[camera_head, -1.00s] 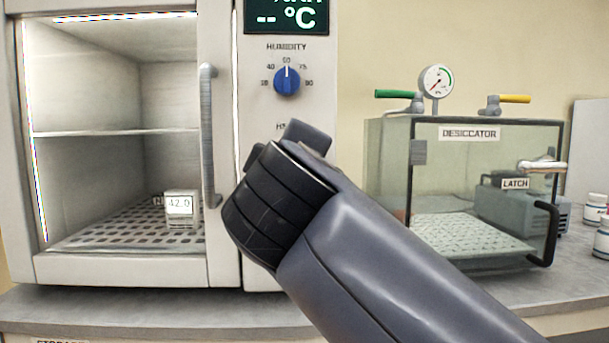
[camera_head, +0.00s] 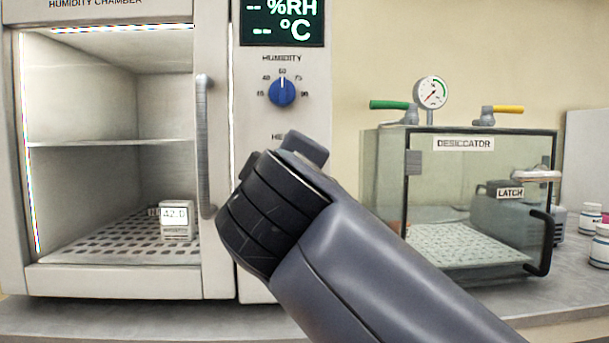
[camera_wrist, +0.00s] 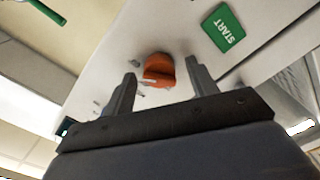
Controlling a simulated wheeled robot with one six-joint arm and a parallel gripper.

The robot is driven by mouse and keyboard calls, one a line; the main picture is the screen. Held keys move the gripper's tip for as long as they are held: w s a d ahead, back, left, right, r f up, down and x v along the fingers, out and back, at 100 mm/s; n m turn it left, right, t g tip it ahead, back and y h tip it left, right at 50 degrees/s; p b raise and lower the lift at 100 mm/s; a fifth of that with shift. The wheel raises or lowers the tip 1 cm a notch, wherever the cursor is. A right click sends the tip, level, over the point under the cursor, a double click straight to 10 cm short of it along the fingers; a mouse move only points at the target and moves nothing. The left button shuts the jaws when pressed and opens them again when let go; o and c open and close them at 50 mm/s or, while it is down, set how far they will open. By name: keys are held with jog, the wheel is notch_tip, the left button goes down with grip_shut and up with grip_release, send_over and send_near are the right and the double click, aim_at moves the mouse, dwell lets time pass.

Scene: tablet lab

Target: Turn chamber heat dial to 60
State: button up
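The heat dial is an orange-red knob (camera_wrist: 159,70) on the chamber's white panel in the wrist view. My gripper (camera_wrist: 162,80) is open, with one finger on each side of the knob in that view. I cannot tell whether the fingers touch it. In the head view my arm hides the heat dial; only the start of its label (camera_head: 279,137) shows. The humidity chamber (camera_head: 120,280) stands at the left, and my gripper's fingers are mostly hidden behind my wrist there.
A blue humidity dial (camera_head: 282,92) sits above, under a dark display (camera_head: 282,24) with dashes. A green START button (camera_wrist: 223,28) is near the heat dial. The chamber's vertical handle (camera_head: 205,145) is left of my arm. A glass desiccator (camera_head: 470,200) stands at the right.

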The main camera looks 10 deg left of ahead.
jog(key=shift+s, duration=0.1)
jog(key=p+v, duration=0.1)
jog(key=v, duration=0.9)
jog(key=shift+s, duration=0.3)
jog(key=shift+w, duration=0.15)
jog(key=x, duration=1)
jog(key=shift+w+b, duration=0.25)
jog(key=shift+b, duration=0.2)
jog(key=shift+s, duration=0.1)
